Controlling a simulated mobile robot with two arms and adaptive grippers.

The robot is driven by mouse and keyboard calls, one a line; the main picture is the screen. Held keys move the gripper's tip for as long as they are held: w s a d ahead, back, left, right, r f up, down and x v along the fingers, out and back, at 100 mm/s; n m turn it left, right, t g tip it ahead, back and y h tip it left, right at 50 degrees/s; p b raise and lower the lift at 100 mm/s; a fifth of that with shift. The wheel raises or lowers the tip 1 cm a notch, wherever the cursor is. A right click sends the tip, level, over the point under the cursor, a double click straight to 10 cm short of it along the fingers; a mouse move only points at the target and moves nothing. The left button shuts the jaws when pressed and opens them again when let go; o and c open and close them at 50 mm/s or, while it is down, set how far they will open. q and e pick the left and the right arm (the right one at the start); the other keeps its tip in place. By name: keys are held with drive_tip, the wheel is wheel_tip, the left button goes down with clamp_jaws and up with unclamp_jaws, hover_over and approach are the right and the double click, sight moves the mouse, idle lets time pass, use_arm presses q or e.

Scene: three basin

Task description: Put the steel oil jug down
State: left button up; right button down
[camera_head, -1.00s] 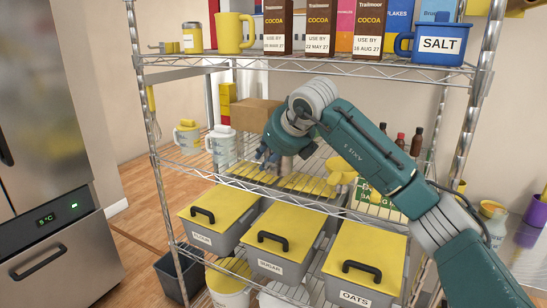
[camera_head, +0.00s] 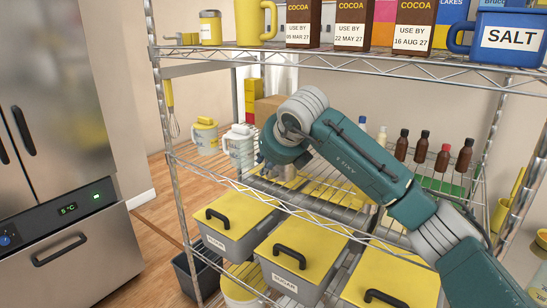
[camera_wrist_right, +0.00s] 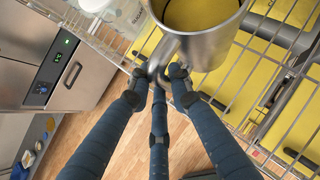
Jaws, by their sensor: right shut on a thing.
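The steel oil jug (camera_wrist_right: 205,40) is at the top of the right wrist view, a metal vessel with yellow inside. My right gripper (camera_wrist_right: 161,75) has its dark fingers closed on the jug's handle (camera_wrist_right: 165,50). In the head view the right gripper (camera_head: 266,167) is between the rack's upper and middle levels, left of the centre. There the jug (camera_head: 286,171) is mostly hidden behind my wrist, with only a bit of metal showing. I cannot tell whether its base touches the wire shelf (camera_head: 262,188). My left gripper is not in view.
A white jug (camera_head: 240,147) and a yellow-lidded one (camera_head: 205,136) stand to the left on the middle shelf. Several brown bottles (camera_head: 421,150) stand to the right. The upper shelf (camera_head: 340,66) is overhead, and yellow-lidded bins (camera_head: 240,212) sit below. A front post (camera_head: 170,150) stands at left.

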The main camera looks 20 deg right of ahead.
drive_tip(key=shift+w+d+f, duration=0.1)
drive_tip(key=shift+d+f, duration=0.1)
drive_tip(key=shift+d, duration=0.25)
drive_tip(key=c, duration=1.8)
unclamp_jaws()
drive_tip(key=shift+a, duration=0.25)
drive_tip(key=shift+o, duration=1.1)
drive_tip(key=shift+a+r, duration=0.1)
drive_tip(key=shift+a, duration=0.25)
drive_tip(key=shift+d, duration=0.2)
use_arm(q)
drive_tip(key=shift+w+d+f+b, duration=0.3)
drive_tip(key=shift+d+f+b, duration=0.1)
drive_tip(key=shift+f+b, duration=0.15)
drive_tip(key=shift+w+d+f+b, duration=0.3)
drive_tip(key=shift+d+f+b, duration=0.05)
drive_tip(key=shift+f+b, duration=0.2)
use_arm(e)
drive_tip(key=v, duration=1.2)
